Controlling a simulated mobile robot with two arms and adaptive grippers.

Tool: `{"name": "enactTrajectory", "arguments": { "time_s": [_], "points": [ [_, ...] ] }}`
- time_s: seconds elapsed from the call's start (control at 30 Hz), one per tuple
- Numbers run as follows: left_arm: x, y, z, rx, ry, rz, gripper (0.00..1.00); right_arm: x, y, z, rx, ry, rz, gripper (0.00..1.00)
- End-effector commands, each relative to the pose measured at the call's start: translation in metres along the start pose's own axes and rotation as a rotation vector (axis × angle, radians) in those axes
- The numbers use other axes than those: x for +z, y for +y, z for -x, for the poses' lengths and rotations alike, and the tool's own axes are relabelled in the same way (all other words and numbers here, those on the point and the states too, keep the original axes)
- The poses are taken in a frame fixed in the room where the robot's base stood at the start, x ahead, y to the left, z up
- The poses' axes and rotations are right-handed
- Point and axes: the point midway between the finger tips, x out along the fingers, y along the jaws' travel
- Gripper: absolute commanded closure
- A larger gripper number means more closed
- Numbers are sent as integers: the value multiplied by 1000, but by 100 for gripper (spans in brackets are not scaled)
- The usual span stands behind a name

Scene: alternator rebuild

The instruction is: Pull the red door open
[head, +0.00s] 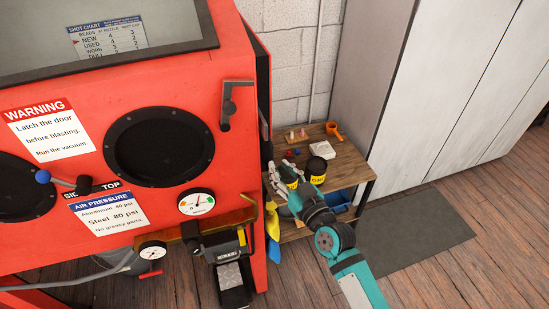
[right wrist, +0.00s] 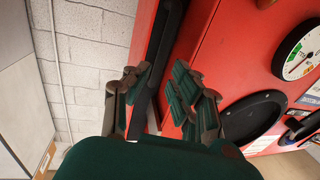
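The red blasting cabinet (head: 235,160) fills the left of the head view. Its right side, where the red door would be, is seen nearly edge-on, so I cannot tell if the door stands ajar. A dark latch (head: 228,106) sits on the front near that edge. In the right wrist view a red panel (right wrist: 188,35) carries a long black bar (right wrist: 165,40). My right gripper (head: 281,178) is beside the cabinet's right side. Its fingers are apart in the wrist view (right wrist: 160,90), with a dark edge showing between them; contact is unclear. My left gripper is out of view.
A small wooden table (head: 345,170) with a black jar (head: 316,170), an orange cup (head: 334,130) and a blue bin (head: 337,202) stands behind my right gripper. A tall grey cabinet (head: 440,90) is at the right. A dark mat (head: 415,235) lies on open wooden floor.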

Motion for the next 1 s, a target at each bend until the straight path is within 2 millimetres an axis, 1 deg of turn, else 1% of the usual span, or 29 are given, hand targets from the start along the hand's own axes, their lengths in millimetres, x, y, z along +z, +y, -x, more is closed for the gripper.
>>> {"name": "enactTrajectory", "arguments": {
  "time_s": [0.03, 0.1, 0.23, 0.37, 0.6, 0.63, 0.7, 0.8, 1.0],
  "points": [
    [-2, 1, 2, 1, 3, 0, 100, -2, 0, -10, 0, 1, -2, 77],
    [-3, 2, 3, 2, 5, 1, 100, -1, 0, -20, 0, 2, -2, 77],
    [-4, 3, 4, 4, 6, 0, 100, -1, 0, -32, 1, 1, -1, 77],
    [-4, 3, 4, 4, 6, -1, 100, 0, 0, -38, 0, 0, -2, 77],
    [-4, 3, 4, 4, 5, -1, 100, 0, 0, -38, 0, 0, -1, 77],
    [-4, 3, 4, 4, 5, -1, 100, 0, 0, -38, 0, 0, -1, 80],
    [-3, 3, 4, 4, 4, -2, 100, 0, 0, -38, 0, 0, -1, 89],
    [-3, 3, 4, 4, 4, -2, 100, 0, 0, -38, 1, 0, -1, 100],
    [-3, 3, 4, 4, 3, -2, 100, 0, 0, -38, 1, 0, -1, 100]
  ]
}}
